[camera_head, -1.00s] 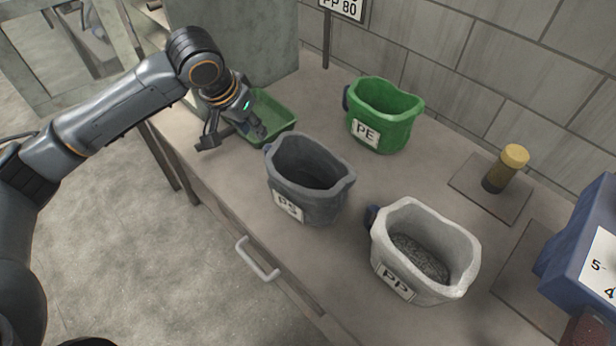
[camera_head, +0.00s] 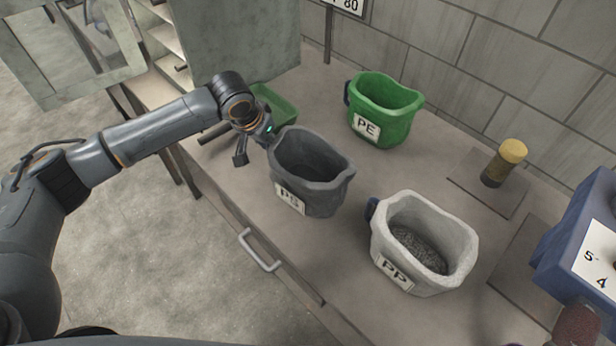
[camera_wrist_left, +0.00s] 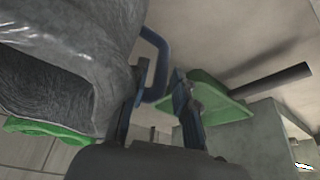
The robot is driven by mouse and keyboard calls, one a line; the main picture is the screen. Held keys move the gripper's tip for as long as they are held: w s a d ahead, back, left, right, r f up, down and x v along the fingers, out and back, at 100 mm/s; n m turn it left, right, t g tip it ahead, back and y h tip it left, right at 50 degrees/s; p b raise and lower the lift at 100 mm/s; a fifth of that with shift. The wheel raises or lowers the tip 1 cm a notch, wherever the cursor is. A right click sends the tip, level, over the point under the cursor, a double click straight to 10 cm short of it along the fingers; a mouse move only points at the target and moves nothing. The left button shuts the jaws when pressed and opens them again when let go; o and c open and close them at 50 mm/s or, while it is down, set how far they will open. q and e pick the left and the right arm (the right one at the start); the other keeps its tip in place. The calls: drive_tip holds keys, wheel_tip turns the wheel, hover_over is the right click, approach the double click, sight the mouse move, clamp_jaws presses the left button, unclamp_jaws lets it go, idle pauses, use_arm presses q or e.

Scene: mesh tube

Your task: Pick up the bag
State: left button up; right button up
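Three open-topped bags stand on the bench: a dark grey one marked PS (camera_head: 316,190), a green one marked PE (camera_head: 388,112) and a light grey one marked PP (camera_head: 452,258) with grey grains inside. My left gripper (camera_head: 256,147) is at the left side of the PS bag, by its handle. In the left wrist view, the bag's wall (camera_wrist_left: 50,60) fills the upper left and its blue handle (camera_wrist_left: 163,60) lies between my two spread fingers. The fingers look open, not closed on the handle. My right gripper is not in view.
A green tray (camera_head: 281,104) lies behind my left gripper, near a grey cabinet (camera_head: 240,45). A yellow-topped cylinder (camera_head: 507,155) stands on a plate at the right. A blue box (camera_head: 575,245) is at the right edge. The bench between the PS and PP bags is clear.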

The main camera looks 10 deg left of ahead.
use_arm(q)
clamp_jaws()
drive_tip(key=shift+r, duration=0.1)
drive_tip(key=shift+r, duration=0.1)
